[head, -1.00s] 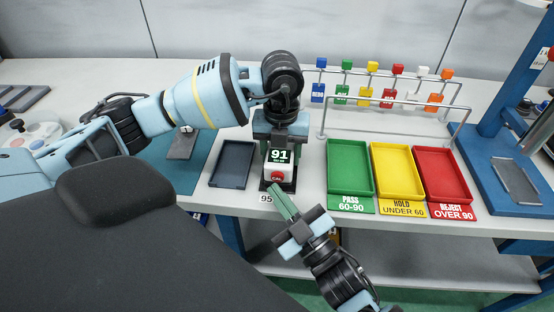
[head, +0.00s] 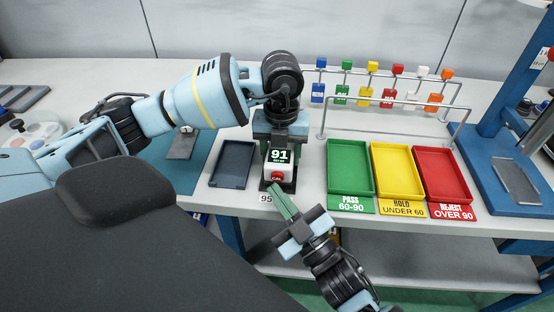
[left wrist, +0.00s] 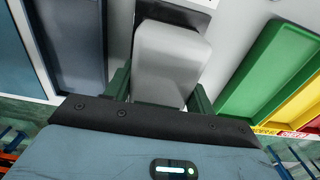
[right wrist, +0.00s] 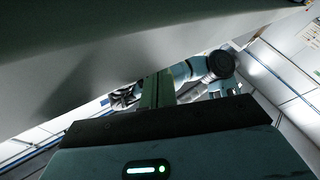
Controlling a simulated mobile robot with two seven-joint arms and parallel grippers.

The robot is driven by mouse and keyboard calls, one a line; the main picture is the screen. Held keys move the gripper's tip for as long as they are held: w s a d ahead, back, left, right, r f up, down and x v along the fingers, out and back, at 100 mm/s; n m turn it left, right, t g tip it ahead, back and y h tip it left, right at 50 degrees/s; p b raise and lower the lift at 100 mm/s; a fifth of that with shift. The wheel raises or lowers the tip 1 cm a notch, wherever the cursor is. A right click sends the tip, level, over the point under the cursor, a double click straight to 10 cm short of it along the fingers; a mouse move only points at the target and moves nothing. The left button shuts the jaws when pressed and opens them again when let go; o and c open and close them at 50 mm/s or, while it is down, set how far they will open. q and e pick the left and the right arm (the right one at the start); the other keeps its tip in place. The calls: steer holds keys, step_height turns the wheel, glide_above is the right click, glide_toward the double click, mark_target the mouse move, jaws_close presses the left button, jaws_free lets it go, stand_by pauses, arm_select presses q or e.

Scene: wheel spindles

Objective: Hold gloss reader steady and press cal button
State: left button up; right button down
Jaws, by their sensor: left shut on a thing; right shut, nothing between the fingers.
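The gloss reader (head: 279,168) is a small white device with a dark screen showing "91" and a red cal button (head: 277,176) on its front. It stands on a dark base near the table's front edge. My left gripper (head: 279,141) is shut on the reader from behind; in the left wrist view its fingers (left wrist: 160,88) sit on both sides of the white body (left wrist: 170,62). My right gripper (head: 276,190) is shut and empty, its green fingertips just below and in front of the button. Whether they touch the button cannot be told.
A dark grey tray (head: 231,185) lies left of the reader. Green (head: 331,180), yellow (head: 377,185) and red (head: 423,190) trays stand to its right. A wire rack (head: 392,101) with coloured tags is behind them. The table's front edge is beside my right gripper.

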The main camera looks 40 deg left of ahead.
arm_select(q)
steer(key=shift+s+f, duration=0.15)
steer(key=shift+f, duration=0.25)
arm_select(e)
steer(key=shift+w+a+f, duration=0.1)
steer(key=shift+w+a, duration=0.15)
steer(key=shift+w, duration=0.15)
steer(key=shift+w+a, duration=0.2)
steer(key=shift+w, duration=0.1)
stand_by(0.3)
stand_by(0.3)
steer(key=shift+s+d, duration=0.4)
steer(key=shift+s, duration=0.25)
steer(key=s+d, duration=0.1)
steer(key=s, duration=0.2)
steer(key=s+d, duration=0.1)
steer(key=shift+s+d, duration=0.15)
steer(key=shift+d, duration=0.2)
stand_by(0.6)
